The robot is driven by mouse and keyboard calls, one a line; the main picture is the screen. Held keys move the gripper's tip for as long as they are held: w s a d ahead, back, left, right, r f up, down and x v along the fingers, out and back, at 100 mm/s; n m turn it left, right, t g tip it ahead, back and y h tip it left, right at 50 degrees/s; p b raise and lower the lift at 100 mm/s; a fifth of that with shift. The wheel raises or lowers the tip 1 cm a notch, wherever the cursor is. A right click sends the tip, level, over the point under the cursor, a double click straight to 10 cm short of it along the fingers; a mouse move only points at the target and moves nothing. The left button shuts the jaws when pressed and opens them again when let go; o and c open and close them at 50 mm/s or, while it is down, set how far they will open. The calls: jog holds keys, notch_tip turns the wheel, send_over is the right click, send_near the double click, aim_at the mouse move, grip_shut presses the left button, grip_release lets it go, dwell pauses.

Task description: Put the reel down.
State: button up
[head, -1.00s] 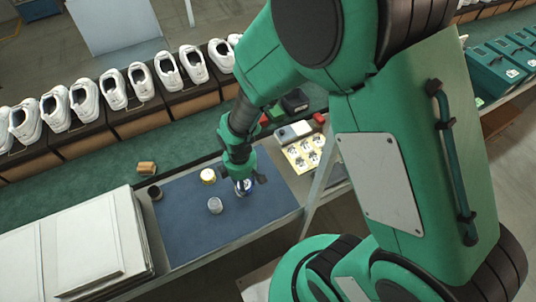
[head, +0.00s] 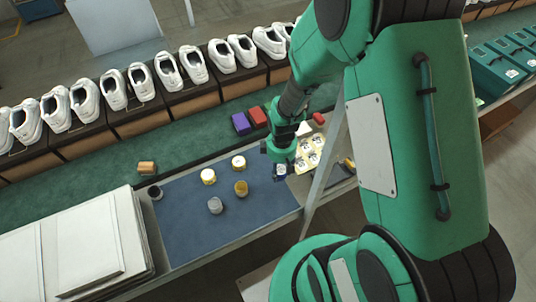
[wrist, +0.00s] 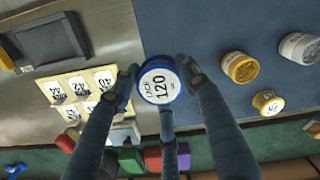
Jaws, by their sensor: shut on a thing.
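My gripper (wrist: 160,80) is shut on a round reel (wrist: 160,84) with a blue rim and a white label reading "LACE 120". The reel's pale top also shows under the fingers in the head view (head: 281,170). It is over the right edge of the blue mat (head: 225,225), beside the card of numbered labels (head: 309,155). I cannot tell whether its underside touches anything. Two reels with white tops and yellow rims, one at the left (head: 208,176) and one further back (head: 238,162), stand on the mat. A yellow reel (head: 241,188) and a grey one (head: 215,205) stand nearer.
A dark cup (head: 155,193) stands at the mat's left corner. White boards (head: 70,250) are stacked further left. Purple (head: 241,123) and red (head: 257,116) blocks lie behind the mat, before a row of white shoes (head: 180,68). The mat's front right is clear.

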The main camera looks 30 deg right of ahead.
jog(key=shift+w+f, duration=0.1)
jog(key=shift+f, duration=1.3)
jog(key=w+d, duration=0.1)
jog(key=w, duration=0.4)
jog(key=w+d+f+b, duration=0.1)
jog(key=w, duration=0.4)
jog(key=w+d+b, duration=0.1)
jog(key=w, duration=0.4)
jog(key=shift+w+f, duration=0.2)
jog(key=shift+w, duration=0.15)
jog(key=shift+f+b, duration=0.75)
jog(key=shift+f, duration=1)
jog(key=shift+f, duration=0.4)
jog(key=o, duration=1.1)
jog(key=shift+o, duration=0.3)
